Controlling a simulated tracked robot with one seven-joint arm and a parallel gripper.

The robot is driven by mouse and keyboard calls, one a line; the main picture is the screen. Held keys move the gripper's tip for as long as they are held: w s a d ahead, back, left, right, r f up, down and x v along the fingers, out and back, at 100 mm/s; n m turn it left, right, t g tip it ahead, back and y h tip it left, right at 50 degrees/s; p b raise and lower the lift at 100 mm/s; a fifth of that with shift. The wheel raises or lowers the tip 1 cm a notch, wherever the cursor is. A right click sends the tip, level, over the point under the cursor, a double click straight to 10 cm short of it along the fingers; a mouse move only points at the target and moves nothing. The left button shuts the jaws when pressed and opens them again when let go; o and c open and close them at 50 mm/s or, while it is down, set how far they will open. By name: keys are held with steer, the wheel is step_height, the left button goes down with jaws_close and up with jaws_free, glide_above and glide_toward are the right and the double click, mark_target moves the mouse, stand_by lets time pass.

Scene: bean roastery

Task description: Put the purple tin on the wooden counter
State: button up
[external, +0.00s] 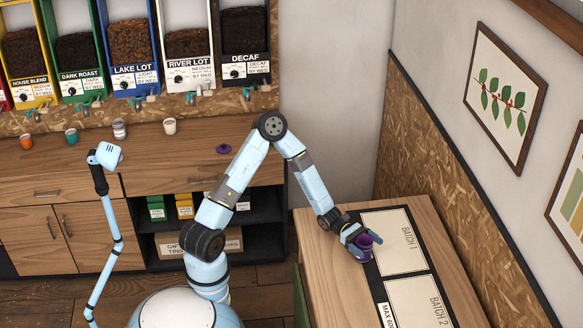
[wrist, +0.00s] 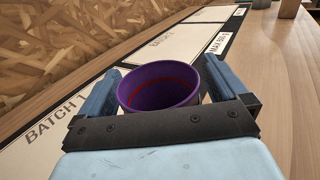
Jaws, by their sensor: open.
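The purple tin (external: 365,243) stands at the near edge of the BATCH 1 field on the right-hand wooden table (external: 335,290). In the wrist view the tin (wrist: 158,88) is upright, lidless and looks empty, with a red line inside. My gripper (external: 359,238) is open, with one finger on each side of the tin; I cannot tell whether either finger touches it. A long wooden counter (external: 180,148) runs along the back wall, and a purple lid (external: 223,148) lies on it.
Orange (external: 26,142), teal (external: 71,136), pale-labelled (external: 119,130) and white (external: 169,127) tins stand on the back counter under the bean dispensers (external: 130,45). The counter is clear around the purple lid. A chipboard wall (external: 450,160) borders the table's right side.

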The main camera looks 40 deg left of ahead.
steer(key=shift+r, duration=0.15)
steer(key=a, duration=0.3)
steer(key=w+a, duration=0.1)
steer(key=a, duration=0.3)
steer(key=w+a, duration=0.1)
steer(key=a, duration=0.2)
steer(key=shift+w+a, duration=0.1)
steer(key=shift+a, duration=0.9)
steer(key=s+a+r+m+t+y, duration=0.3)
steer(key=s+a+r+m+y, duration=0.2)
steer(key=a, duration=0.7)
steer(key=s+a+r+m+t+y, duration=0.3)
steer(key=s+a+r+m+y, duration=0.2)
steer(key=a+r, duration=0.5)
steer(key=s+a+r+m+t+y, duration=0.3)
steer(key=s+a+r+m+y, duration=0.2)
steer(key=a, duration=0.9)
steer(key=s+r+y, duration=0.2)
steer(key=s+r, duration=0.1)
steer(key=s, duration=0.1)
steer(key=shift+r+m+y, duration=0.2)
steer(key=shift+m+y, duration=0.1)
steer(key=shift+m, duration=0.1)
